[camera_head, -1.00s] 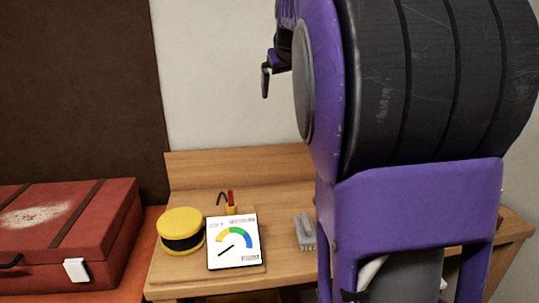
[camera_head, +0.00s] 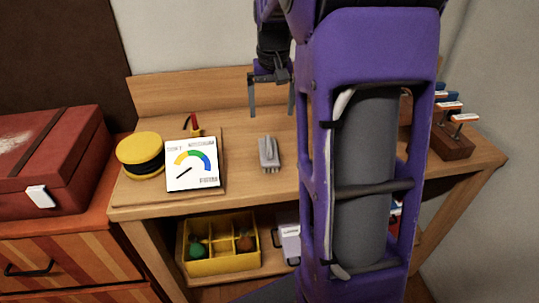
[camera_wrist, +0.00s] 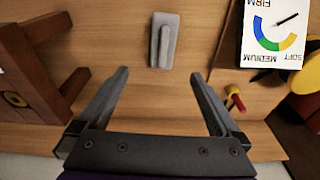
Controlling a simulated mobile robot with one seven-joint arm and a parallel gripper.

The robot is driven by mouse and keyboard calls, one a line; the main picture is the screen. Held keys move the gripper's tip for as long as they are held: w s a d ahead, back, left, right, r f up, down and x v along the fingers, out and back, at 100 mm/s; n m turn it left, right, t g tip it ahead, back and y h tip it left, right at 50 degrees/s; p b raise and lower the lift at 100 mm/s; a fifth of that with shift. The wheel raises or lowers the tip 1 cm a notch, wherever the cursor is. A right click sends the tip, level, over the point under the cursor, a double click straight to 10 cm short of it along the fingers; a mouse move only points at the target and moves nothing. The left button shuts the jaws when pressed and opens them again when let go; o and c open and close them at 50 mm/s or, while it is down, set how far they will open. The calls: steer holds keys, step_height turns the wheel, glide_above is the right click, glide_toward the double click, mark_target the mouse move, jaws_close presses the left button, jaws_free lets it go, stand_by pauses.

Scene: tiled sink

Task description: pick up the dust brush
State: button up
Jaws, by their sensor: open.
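The dust brush (camera_head: 269,154) is a small grey brush lying on the wooden bench top, just right of the dial card. In the wrist view the brush (camera_wrist: 164,40) lies ahead of the gap between my fingers, near the top of the picture. My gripper (camera_head: 271,114) hangs above the bench with its fingers pointing down, behind the brush in the head view. In the wrist view my gripper (camera_wrist: 163,72) has its two fingers spread wide with nothing between them. The brush is apart from both fingers.
A dial card (camera_head: 191,166) and a yellow round tin (camera_head: 140,147) stand left of the brush. A red-handled tool (camera_head: 195,127) lies behind the card. A wooden block with clamps (camera_head: 451,143) is at right. A yellow crate (camera_head: 222,262) sits on the lower shelf.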

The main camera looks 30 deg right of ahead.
mark_target(269, 143)
steer(key=f, duration=0.5)
steer(key=w+f+b, duration=0.1)
steer(key=f, duration=0.2)
steer(key=shift+d, duration=0.2)
steer(key=f, duration=0.2)
steer(key=f+b, duration=0.1)
steer(key=f, duration=0.1)
steer(key=shift+w+a+f, duration=0.1)
steer(key=shift+w+a, duration=0.05)
steer(key=shift+a, duration=0.15)
steer(key=shift+w+f, duration=0.1)
steer(key=shift+f, duration=0.3)
steer(key=shift+f, duration=0.25)
steer(key=c, duration=1.6)
